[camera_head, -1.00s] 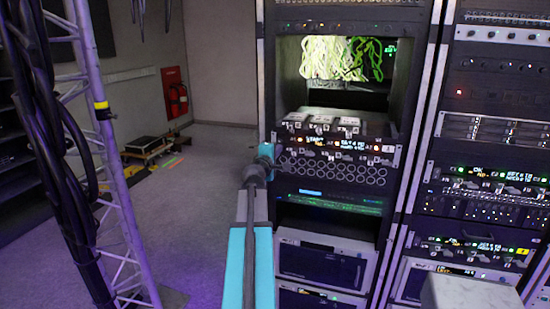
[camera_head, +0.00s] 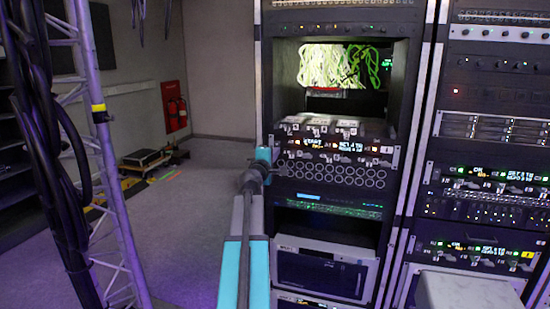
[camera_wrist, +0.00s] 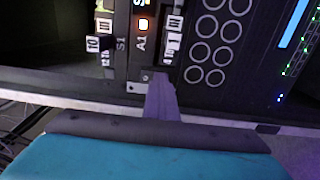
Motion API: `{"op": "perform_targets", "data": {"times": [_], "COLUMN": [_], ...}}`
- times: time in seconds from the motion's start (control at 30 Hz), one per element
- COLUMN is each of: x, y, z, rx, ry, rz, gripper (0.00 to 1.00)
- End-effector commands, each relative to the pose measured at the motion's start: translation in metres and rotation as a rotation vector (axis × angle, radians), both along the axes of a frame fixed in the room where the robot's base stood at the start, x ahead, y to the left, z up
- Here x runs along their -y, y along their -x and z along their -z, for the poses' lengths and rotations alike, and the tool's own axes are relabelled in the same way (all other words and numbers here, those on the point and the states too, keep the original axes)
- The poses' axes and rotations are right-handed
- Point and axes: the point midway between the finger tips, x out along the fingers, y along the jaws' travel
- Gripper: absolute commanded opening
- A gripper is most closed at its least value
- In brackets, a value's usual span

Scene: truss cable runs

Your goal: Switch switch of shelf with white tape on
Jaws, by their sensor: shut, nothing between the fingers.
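A rack panel (camera_head: 340,146) with lit displays and small switches sits in the middle rack, above a row of round sockets. My gripper (camera_head: 262,160) is at the left end of this panel. In the wrist view my shut gripper (camera_wrist: 162,92) points at the panel's edge just below "A1", with nothing between its fingers. Whether it touches is unclear. I cannot make out white tape for certain.
Round sockets (camera_head: 340,174) lie below the panel. An open bay with pale green cables (camera_head: 335,65) is above. A second rack (camera_head: 485,130) stands at right. A truss with black cables (camera_head: 50,140) stands at left, with free floor (camera_head: 185,225) between.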

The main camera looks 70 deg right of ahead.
Motion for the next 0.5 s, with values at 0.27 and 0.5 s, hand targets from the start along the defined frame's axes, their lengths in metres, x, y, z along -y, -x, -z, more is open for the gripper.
{"op": "perform_targets", "data": {"times": [0.27, 0.5], "x": [0.0055, -0.0023], "y": [-0.0033, -0.0024], "z": [-0.0026, -0.0018], "rx": [0.000, 0.001], "ry": [0.005, 0.005], "rz": [-0.010, -0.009], "gripper": [0.00, 0.00]}}
